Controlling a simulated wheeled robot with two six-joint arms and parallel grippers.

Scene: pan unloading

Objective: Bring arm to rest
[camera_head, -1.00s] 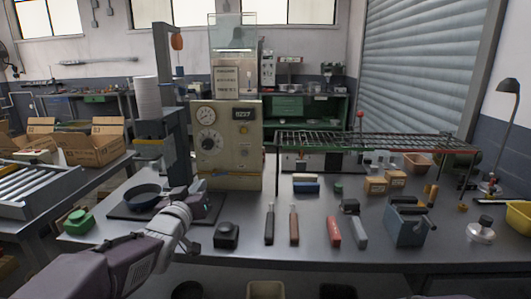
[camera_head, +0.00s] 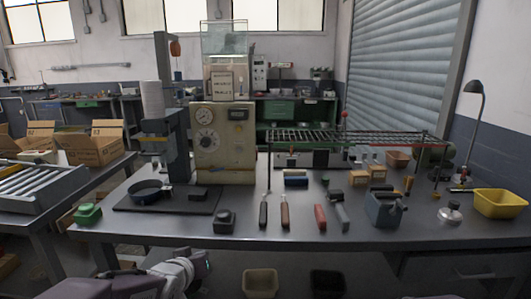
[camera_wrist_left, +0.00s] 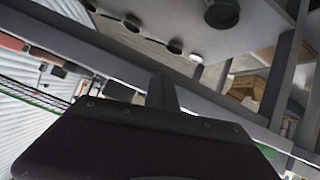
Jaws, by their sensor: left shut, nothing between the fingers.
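My left gripper (camera_head: 203,262) is at the end of my left arm, low in the head view, in front of the table's near edge. It is shut and holds nothing. It is apart from everything on the table. A dark pan (camera_head: 148,190) sits on a black mat (camera_head: 200,206) at the left of the grey table (camera_head: 300,236). My right gripper is not in view.
A beige machine (camera_head: 223,150) with dials stands behind the mat. A wire rack (camera_head: 340,137), a grey-blue box (camera_head: 383,211), several handled tools and a yellow bin (camera_head: 498,203) are further right. Bins (camera_head: 260,283) stand below the table's front edge.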

